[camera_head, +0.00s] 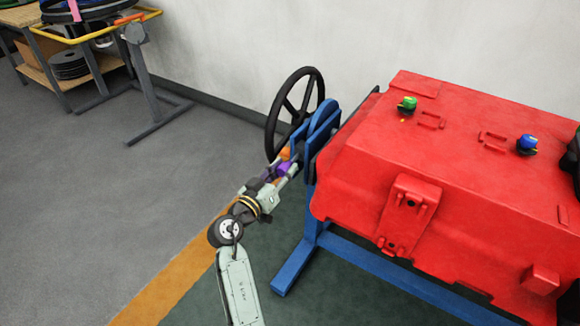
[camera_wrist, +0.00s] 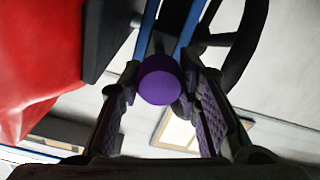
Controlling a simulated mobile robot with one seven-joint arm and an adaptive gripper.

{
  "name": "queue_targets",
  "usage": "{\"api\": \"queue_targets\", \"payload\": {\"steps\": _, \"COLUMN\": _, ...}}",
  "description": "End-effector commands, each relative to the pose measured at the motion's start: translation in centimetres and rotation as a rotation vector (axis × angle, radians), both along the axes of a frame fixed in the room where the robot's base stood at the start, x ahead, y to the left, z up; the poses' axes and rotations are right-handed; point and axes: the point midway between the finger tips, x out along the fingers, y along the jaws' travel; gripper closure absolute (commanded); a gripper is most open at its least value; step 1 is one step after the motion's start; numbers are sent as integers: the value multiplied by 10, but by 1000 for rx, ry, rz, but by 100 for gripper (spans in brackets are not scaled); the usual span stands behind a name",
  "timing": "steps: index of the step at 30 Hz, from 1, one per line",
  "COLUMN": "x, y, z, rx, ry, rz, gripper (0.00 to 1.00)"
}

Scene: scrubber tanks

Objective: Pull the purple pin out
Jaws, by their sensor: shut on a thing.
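The purple pin (camera_head: 284,169) shows at the blue bracket (camera_head: 318,118) on the left end of the red tank. In the wrist view its round purple end (camera_wrist: 159,80) sits between the fingertips, in front of the blue bars (camera_wrist: 165,30). My gripper (camera_head: 280,172) is shut on the pin; in the wrist view the two padded fingers (camera_wrist: 158,90) stand on either side of it. The pin's shaft is hidden behind its round end, so how deep it sits cannot be told.
A black handwheel (camera_head: 272,118) stands just behind the bracket, close to my gripper. The red tank (camera_head: 440,150), with green (camera_head: 407,104) and blue (camera_head: 527,143) knobs on top, fills the right side. A workbench (camera_head: 75,60) stands far left. The grey floor on the left is clear.

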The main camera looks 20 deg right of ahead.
Motion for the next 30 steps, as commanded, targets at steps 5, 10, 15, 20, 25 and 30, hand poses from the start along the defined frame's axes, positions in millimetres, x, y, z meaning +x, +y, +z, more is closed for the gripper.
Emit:
{"api": "queue_targets", "payload": {"steps": 5, "x": -4, "y": 4, "z": 0, "rx": 1, "ry": 1, "rz": 0, "gripper": 100}}
{"api": "queue_targets", "payload": {"steps": 10, "x": -4, "y": 5, "z": -1, "rx": 1, "ry": 2, "rz": -1, "gripper": 68}}
{"api": "queue_targets", "payload": {"steps": 15, "x": -4, "y": 4, "z": 0, "rx": 0, "ry": 2, "rz": 1, "gripper": 56}}
{"api": "queue_targets", "payload": {"steps": 20, "x": -3, "y": 4, "z": 0, "rx": 1, "ry": 1, "rz": 0, "gripper": 48}}
{"api": "queue_targets", "payload": {"steps": 25, "x": -3, "y": 3, "z": 0, "rx": 1, "ry": 1, "rz": 0, "gripper": 48}}
{"api": "queue_targets", "payload": {"steps": 30, "x": -6, "y": 9, "z": 0, "rx": 0, "ry": 1, "rz": 2, "gripper": 48}}
